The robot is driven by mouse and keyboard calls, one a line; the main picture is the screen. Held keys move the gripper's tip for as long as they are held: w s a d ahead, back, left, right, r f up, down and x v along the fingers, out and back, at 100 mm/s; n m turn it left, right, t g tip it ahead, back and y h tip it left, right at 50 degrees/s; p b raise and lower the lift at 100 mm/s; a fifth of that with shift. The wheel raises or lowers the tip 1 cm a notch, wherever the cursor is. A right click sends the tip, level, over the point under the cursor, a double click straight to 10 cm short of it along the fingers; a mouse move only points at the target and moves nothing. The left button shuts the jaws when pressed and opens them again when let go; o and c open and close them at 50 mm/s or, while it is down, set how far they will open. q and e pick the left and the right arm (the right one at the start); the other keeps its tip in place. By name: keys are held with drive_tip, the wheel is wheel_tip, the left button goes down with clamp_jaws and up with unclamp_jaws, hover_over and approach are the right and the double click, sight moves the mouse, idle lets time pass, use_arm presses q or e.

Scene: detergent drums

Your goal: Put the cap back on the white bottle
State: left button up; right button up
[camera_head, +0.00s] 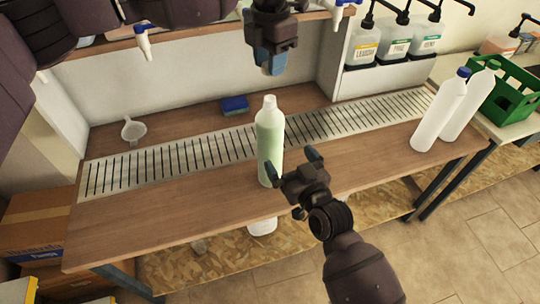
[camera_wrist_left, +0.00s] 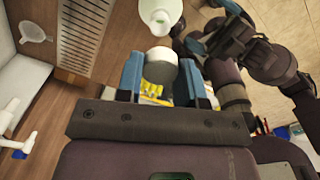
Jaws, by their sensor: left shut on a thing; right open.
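The white bottle (camera_head: 269,148), with a pale green tint in its body, stands upright and uncapped on the table's slotted strip and front wood. Its open mouth also shows in the left wrist view (camera_wrist_left: 160,18). My left gripper (camera_head: 268,66) is above the bottle, apart from it. In the left wrist view, its blue fingers are shut on a whitish cap (camera_wrist_left: 160,57). The cap is mostly hidden in the head view. My right gripper (camera_head: 293,167) is open, low beside the bottle's right front side; whether it touches the bottle is unclear.
Two capped bottles (camera_head: 440,110) stand at the right end of the table (camera_head: 130,222). A blue sponge (camera_head: 235,104) and a white funnel (camera_head: 133,130) lie behind the slotted strip. Pump containers (camera_head: 397,42) and a green crate (camera_head: 512,92) are at the back right.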

sight(270, 131)
drive_tip(key=x, duration=1.1)
drive_tip(key=c, duration=1.2)
use_arm(q)
drive_tip(key=shift+f, duration=2.55)
drive_tip(key=shift+f, duration=0.85)
drive_tip(key=shift+f, duration=0.6)
